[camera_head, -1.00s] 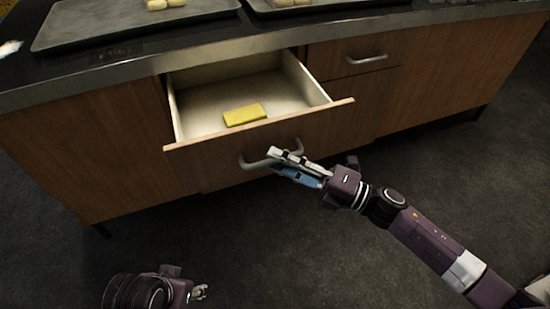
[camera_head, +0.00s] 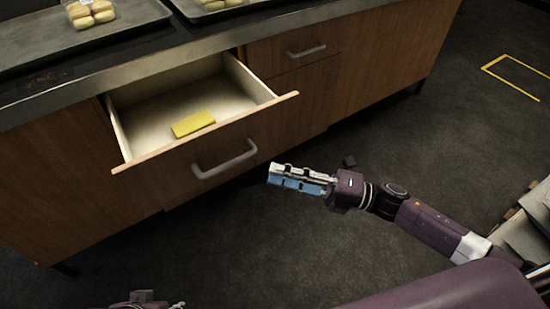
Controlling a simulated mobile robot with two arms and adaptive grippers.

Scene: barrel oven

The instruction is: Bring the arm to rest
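My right gripper (camera_head: 272,176) is in front of the open drawer (camera_head: 205,145), to the right of its grey handle (camera_head: 226,160) and apart from it. Its fingers look close together, with nothing seen between them, but the gap is not clear. The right arm reaches in from the lower right over the dark floor. My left gripper (camera_head: 178,305) shows only as a small part at the bottom edge, and its fingers are mostly cut off.
A yellow block (camera_head: 193,123) lies in the open drawer. A closed drawer (camera_head: 292,50) is to its right. Trays (camera_head: 40,45) with pale buns stand on the dark counter. Open floor (camera_head: 420,130) lies right of the cabinet, with a yellow floor marking (camera_head: 515,84).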

